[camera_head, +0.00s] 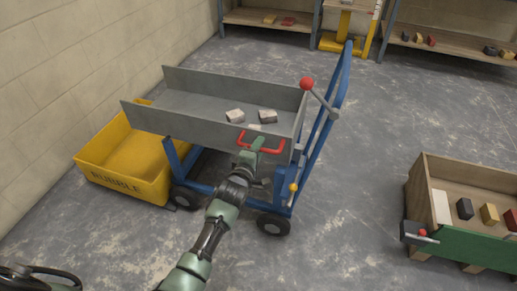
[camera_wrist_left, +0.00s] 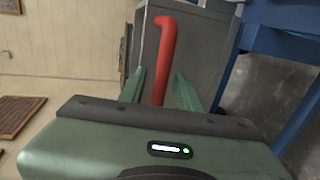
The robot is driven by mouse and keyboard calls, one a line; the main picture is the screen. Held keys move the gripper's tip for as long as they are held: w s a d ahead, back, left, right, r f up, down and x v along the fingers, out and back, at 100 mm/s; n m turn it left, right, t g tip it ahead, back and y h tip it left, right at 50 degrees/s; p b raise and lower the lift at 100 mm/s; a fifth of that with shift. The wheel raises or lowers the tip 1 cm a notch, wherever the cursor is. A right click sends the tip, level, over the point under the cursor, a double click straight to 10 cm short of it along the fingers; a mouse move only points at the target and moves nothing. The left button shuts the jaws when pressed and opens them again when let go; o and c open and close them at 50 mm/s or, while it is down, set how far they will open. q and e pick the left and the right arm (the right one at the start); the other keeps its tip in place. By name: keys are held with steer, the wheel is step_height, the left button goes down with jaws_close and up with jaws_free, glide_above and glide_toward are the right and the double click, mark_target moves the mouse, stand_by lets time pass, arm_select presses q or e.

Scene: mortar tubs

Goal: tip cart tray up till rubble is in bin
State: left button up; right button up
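The grey cart tray (camera_head: 200,119) lies about level on a blue wheeled frame. Two pale rubble pieces (camera_head: 235,116) (camera_head: 267,116) lie in it, with a third pale bit partly hidden behind the near wall. The yellow bin (camera_head: 125,160), marked RUBBLE, stands on the floor at the tray's left end. My left gripper (camera_head: 257,146) is at the red handle (camera_head: 262,148) on the tray's near side. In the left wrist view the red handle bar (camera_wrist_left: 164,60) passes between the open fingers (camera_wrist_left: 160,88), with gaps beside it. My right gripper is out of view.
A lever with a red knob (camera_head: 307,84) rises by the blue push handle (camera_head: 343,80). A wooden crate (camera_head: 462,175) with blocks stands at right. The block wall (camera_head: 75,60) runs along the left. Shelves stand at the back, and open floor lies between.

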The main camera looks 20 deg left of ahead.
arm_select(q)
jaws_close()
stand_by(1.2)
